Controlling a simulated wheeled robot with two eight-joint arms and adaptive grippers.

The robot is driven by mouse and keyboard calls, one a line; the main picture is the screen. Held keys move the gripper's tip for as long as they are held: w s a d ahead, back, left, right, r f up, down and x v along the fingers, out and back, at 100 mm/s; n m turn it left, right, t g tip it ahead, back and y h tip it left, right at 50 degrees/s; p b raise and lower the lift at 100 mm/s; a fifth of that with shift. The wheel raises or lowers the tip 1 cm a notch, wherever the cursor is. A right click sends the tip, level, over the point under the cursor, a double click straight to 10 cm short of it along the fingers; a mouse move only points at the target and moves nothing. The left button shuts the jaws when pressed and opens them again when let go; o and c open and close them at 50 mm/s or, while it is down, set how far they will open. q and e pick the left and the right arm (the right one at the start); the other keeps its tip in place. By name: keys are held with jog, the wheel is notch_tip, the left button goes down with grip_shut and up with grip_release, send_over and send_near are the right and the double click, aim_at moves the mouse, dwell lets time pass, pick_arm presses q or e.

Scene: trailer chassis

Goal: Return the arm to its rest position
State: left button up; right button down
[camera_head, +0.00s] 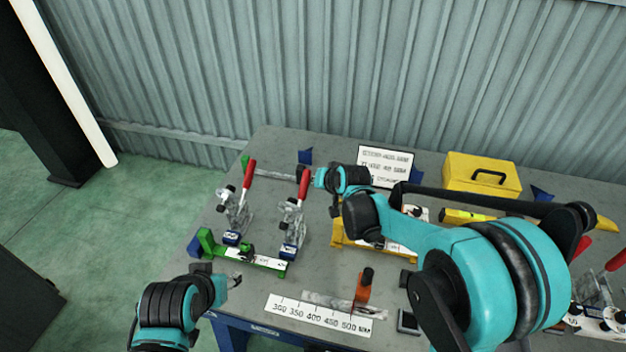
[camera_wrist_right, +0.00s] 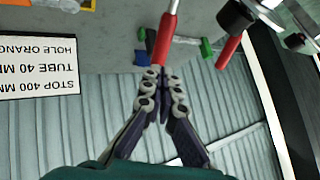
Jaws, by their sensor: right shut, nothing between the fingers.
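My right arm (camera_head: 420,235) reaches in from the right over the table. Its gripper (camera_head: 317,178) is beside the red handle (camera_head: 303,186) of the right-hand toggle clamp. In the right wrist view the right gripper (camera_wrist_right: 162,78) is shut and empty, its fingertips close to the end of the red handle (camera_wrist_right: 165,40); whether they touch I cannot tell. My left arm (camera_head: 175,305) is at the lower left, with its gripper (camera_head: 220,278) by the table's front left edge. Its finger opening is not clear.
Two toggle clamps stand by a green bracket (camera_head: 210,243) on the left of the table (camera_head: 262,150). A yellow case (camera_head: 480,172), a printed sign (camera_head: 384,160), a ruler strip (camera_head: 318,315) and an orange stop (camera_head: 363,290) are also there. Corrugated wall lies behind.

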jog(key=s+d+r+h, duration=0.1)
jog(key=s+d+r, duration=0.25)
jog(key=s, duration=0.55)
jog(key=s+d+r+h, duration=0.1)
jog(key=s+d+r, duration=0.1)
jog(key=s+d, duration=0.5)
jog(key=s+d+f+n+g+h+b, duration=0.1)
jog(key=s+f, duration=0.3)
jog(key=s, duration=1.1)
jog(key=shift+d+n+g+b, duration=0.3)
jog(key=shift+d+g+b, duration=0.1)
jog(key=shift+d, duration=0.2)
